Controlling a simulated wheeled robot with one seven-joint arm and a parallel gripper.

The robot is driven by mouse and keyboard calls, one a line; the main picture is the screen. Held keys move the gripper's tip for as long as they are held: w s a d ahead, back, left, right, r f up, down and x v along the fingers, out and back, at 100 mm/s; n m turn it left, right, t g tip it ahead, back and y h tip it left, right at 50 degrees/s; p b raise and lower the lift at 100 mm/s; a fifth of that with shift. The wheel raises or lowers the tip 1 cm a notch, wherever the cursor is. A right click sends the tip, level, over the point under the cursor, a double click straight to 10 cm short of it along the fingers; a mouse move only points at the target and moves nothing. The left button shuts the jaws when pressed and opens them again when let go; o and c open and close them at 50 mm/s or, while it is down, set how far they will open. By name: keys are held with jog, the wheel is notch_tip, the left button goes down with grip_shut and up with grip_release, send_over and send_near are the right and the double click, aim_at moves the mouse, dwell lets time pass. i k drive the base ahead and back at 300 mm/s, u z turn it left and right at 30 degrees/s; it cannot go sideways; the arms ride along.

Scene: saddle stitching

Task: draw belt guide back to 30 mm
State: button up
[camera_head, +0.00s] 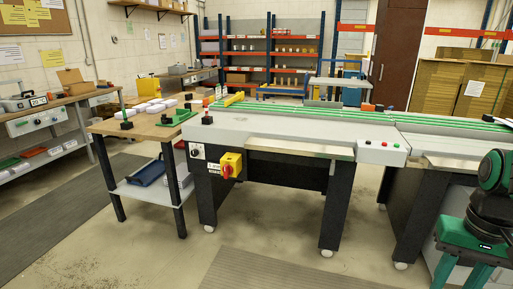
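A long grey conveyor machine (290,128) stands in the middle of the room. Green-edged rails (310,108) run lengthwise along its top; I cannot tell which part is the belt guide. No millimetre scale is readable at this distance. A black knob or post (207,118) stands at the machine's left end, beside a green piece (177,118) on the wooden table. A yellow bar (234,99) lies at the rails' left end. My gripper is not in view.
A wooden side table (140,128) with white stacks adjoins the machine's left end. A yellow box with a red switch (229,167) is on the machine's front. A green and black jointed arm (490,205) fills the right edge. The floor in front is clear.

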aim_at(322, 104)
jog(key=z, duration=0.05)
jog(key=i, duration=2.8)
jog(key=z, duration=0.1)
